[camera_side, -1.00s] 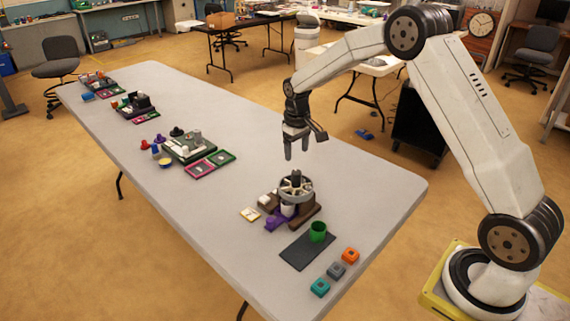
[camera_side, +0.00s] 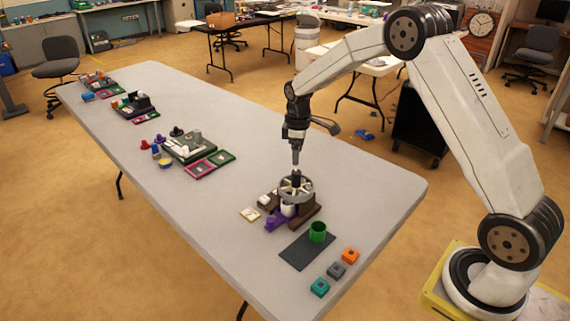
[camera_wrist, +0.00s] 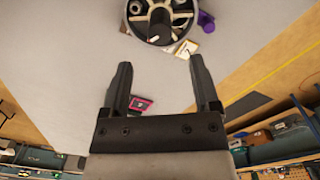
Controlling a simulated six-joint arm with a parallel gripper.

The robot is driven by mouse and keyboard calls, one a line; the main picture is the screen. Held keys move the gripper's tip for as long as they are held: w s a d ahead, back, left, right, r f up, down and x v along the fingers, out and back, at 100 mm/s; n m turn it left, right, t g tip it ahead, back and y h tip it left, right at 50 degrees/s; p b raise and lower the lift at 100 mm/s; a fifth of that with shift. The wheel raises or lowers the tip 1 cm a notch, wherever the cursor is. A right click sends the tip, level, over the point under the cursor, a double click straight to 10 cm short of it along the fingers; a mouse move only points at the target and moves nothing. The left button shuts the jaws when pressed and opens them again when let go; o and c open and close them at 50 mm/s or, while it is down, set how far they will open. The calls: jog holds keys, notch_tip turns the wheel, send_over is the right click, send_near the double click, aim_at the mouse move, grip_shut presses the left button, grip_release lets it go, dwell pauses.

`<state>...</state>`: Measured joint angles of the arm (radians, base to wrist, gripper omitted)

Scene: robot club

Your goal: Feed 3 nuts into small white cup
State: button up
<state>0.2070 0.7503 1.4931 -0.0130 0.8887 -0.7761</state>
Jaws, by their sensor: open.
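A grey spoked wheel (camera_side: 296,190) with a dark upright knob (camera_side: 296,178) at its centre sits on a brown base (camera_side: 305,214). A small white cup (camera_side: 288,209) stands below the wheel's near side, by a purple part (camera_side: 275,220). In the wrist view the wheel (camera_wrist: 188,7) and knob (camera_wrist: 160,28) are cut by the top edge; a ring-like piece and a pale piece show in its compartments, too small to name surely. My gripper (camera_side: 296,160) is above the knob, apart from it in the wrist view. Its two fingers (camera_wrist: 160,62) are open and empty.
A green cup (camera_side: 318,232) stands on a dark mat (camera_side: 304,252) in front. Teal (camera_side: 320,287), grey (camera_side: 336,270) and orange (camera_side: 350,255) blocks lie near the table's front edge. A yellow-edged card (camera_side: 250,214) lies left of the base. Other sets stand farther along the table.

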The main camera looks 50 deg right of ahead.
aim_at(297, 172)
jog(key=shift+f, duration=3.55)
grip_shut()
jog(key=shift+m, duration=0.4)
jog(key=m, duration=1)
jog(key=shift+m, duration=0.3)
